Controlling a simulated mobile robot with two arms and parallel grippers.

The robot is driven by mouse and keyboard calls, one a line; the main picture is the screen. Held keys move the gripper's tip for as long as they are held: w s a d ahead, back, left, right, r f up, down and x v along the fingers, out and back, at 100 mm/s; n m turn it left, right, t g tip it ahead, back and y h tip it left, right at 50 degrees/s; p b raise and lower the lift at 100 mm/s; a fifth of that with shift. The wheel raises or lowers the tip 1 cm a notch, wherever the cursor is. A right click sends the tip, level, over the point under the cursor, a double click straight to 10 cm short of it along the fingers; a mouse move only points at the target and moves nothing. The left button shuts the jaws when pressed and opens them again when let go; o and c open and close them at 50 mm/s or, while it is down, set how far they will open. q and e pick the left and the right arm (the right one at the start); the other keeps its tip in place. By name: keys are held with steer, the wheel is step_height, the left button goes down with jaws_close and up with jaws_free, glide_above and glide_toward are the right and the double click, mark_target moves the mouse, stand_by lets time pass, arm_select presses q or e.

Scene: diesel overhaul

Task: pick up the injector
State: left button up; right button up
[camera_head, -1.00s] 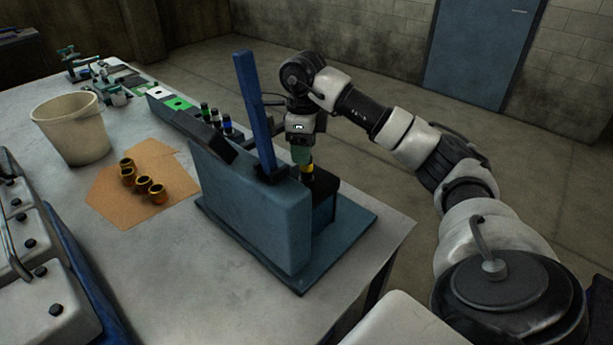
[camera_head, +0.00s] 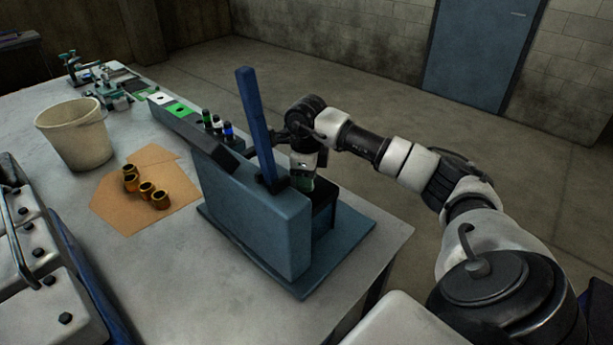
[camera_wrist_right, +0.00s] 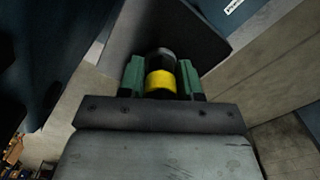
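The injector (camera_wrist_right: 160,78), a dark cylinder with a yellow band, stands in the blue test stand (camera_head: 255,225). In the right wrist view it sits between the green fingers of my right gripper (camera_wrist_right: 162,80), one on each side. Whether the fingers press on it or leave a thin gap cannot be told. In the head view my right gripper (camera_head: 302,182) points down behind the stand's blue body, low over its black block (camera_head: 325,205). The stand's body and the gripper hide the injector there. My left gripper is not in view.
A blue lever (camera_head: 256,125) rises from the stand close to my right wrist. Several dark injectors with coloured bands stand in a rack (camera_head: 190,130) behind. A bucket (camera_head: 75,145), brass sleeves (camera_head: 147,190) on cardboard (camera_head: 115,205) and an engine cover (camera_head: 35,260) occupy the left.

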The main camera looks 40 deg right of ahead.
jaws_close()
steer(key=shift+r, duration=0.1)
steer(key=shift+w+r, duration=0.1)
steer(key=shift+r, duration=0.5)
step_height(320, 180, up, 9)
steer(key=shift+r+b, duration=0.2)
steer(key=shift+b, duration=1)
step_height(320, 180, up, 7)
steer(key=p, duration=0.2)
steer(key=shift+r, duration=0.15)
